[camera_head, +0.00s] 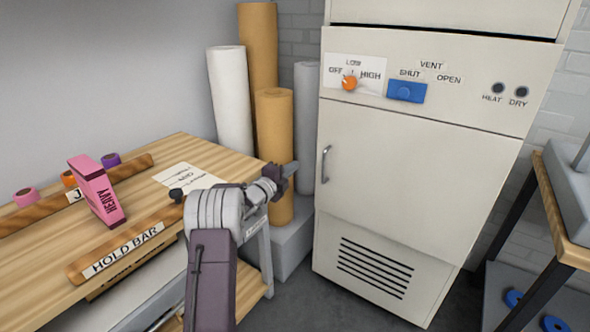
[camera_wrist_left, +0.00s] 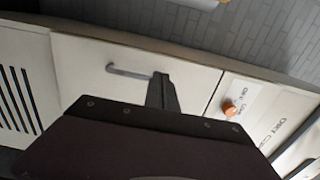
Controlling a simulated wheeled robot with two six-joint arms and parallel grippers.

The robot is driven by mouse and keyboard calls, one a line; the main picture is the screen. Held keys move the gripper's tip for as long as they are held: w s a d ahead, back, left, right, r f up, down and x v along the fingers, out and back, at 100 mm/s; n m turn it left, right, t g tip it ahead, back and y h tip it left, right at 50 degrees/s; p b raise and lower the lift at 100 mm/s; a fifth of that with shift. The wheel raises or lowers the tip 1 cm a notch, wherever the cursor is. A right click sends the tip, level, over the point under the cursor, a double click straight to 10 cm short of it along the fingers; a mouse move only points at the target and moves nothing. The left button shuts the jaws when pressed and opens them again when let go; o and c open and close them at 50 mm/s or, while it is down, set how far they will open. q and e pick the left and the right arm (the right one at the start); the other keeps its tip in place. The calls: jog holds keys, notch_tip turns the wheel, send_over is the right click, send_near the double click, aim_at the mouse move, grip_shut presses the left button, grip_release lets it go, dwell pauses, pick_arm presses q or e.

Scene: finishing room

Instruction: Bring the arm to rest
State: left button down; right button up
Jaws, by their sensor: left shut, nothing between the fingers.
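My left arm reaches in from the bottom of the head view. Its gripper (camera_head: 292,168) is shut and empty, in the air in front of the rolls and left of the cabinet door (camera_head: 405,180). In the left wrist view the shut fingers (camera_wrist_left: 161,82) point toward the cabinet, with the door handle (camera_wrist_left: 130,72) beyond them to the left. The gripper appears apart from the handle. The orange knob (camera_head: 349,83) is on the panel above the door; it also shows in the left wrist view (camera_wrist_left: 229,109). My right gripper is not in view.
A wooden bench (camera_head: 150,215) at the left bears a pink block (camera_head: 97,190), a hold bar (camera_head: 125,250) and a paper sheet (camera_head: 190,177). Tall rolls (camera_head: 230,100) stand behind it. A blue slider (camera_head: 406,91) sits under SHUT. A dark-framed table (camera_head: 568,225) stands right.

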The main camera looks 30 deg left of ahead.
pick_arm(q)
jog(key=s+d+r+h, duration=0.1)
jog(key=d+r, duration=0.3)
jog(key=d, duration=0.5)
jog(key=s+d+r+h, duration=0.1)
jog(key=d+r+h, duration=0.1)
jog(key=d+r, duration=0.5)
jog(key=s+d+f+n+g+y, duration=0.2)
jog(key=s+f+n+g, duration=0.65)
jog(key=s+f, duration=0.75)
jog(key=s+d+f+n+g+y, duration=0.1)
jog(key=s+f+n+g+y, duration=0.2)
jog(key=s+f+n+g, duration=1.25)
jog(key=s+r+m+t+p, duration=0.2)
jog(key=r+t+p, duration=0.1)
jog(key=r+p, duration=1.1)
jog(key=s+r+m+t+p, duration=0.2)
jog(key=s+r+t+p, duration=0.1)
jog(key=r+p, duration=1.1)
jog(key=shift+d+r+m+t, duration=0.25)
jog(key=shift+r+t, duration=0.35)
jog(key=shift+r, duration=0.7)
